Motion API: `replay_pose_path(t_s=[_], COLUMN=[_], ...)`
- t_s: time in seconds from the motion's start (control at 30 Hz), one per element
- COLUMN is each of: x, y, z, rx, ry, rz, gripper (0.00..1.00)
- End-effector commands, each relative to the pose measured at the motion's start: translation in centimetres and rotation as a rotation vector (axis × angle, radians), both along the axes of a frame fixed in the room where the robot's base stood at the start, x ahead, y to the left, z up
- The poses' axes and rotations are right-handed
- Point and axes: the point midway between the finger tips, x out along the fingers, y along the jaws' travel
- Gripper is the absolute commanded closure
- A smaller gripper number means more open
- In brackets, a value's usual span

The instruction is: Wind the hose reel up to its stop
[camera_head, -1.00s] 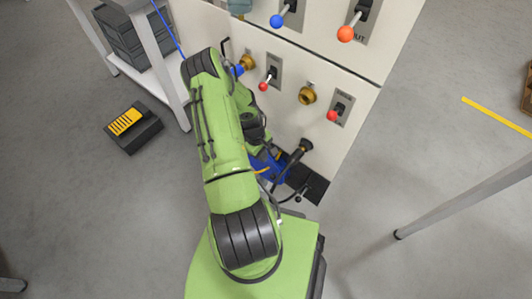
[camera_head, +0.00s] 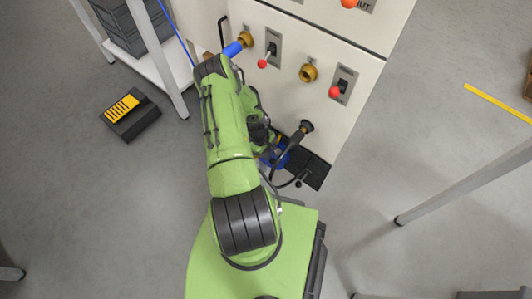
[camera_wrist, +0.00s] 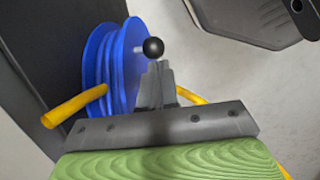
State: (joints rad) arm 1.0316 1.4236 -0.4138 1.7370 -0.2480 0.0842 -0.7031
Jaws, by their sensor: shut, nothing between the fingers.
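The blue hose reel (camera_wrist: 112,58) stands at the left of the wrist view, seen at an angle. In the head view only a small part of the blue reel (camera_head: 274,156) shows beside my arm, low by the cabinet. A black ball knob (camera_wrist: 153,47) on a pale stem sits in front of the reel, just beyond my fingertips. My gripper (camera_wrist: 155,72) is shut and empty, pointing at the knob. I cannot tell whether the fingertips touch it. In the head view my gripper is hidden behind my arm.
Yellow bars (camera_wrist: 75,107) stick out beside the reel. The pale cabinet (camera_head: 290,85) carries red-knobbed levers and brass fittings (camera_head: 309,73). A black nozzle (camera_head: 300,133) hangs near the reel. A black-and-yellow box (camera_head: 130,115) lies on the floor at left. Floor at right is mostly clear.

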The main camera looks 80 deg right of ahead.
Motion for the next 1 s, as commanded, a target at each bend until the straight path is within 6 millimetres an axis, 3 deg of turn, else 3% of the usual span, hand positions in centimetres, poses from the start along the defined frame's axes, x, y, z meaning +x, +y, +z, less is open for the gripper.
replay_pose_path(t_s=[0.67,1.0], x=[-1.2,-1.7], y=[0.5,1.0], z=[-0.6,-1.9], rx=[-0.054,-0.105], ry=[-0.128,-0.245], rz=[-0.004,-0.001], gripper=[1.0,1.0])
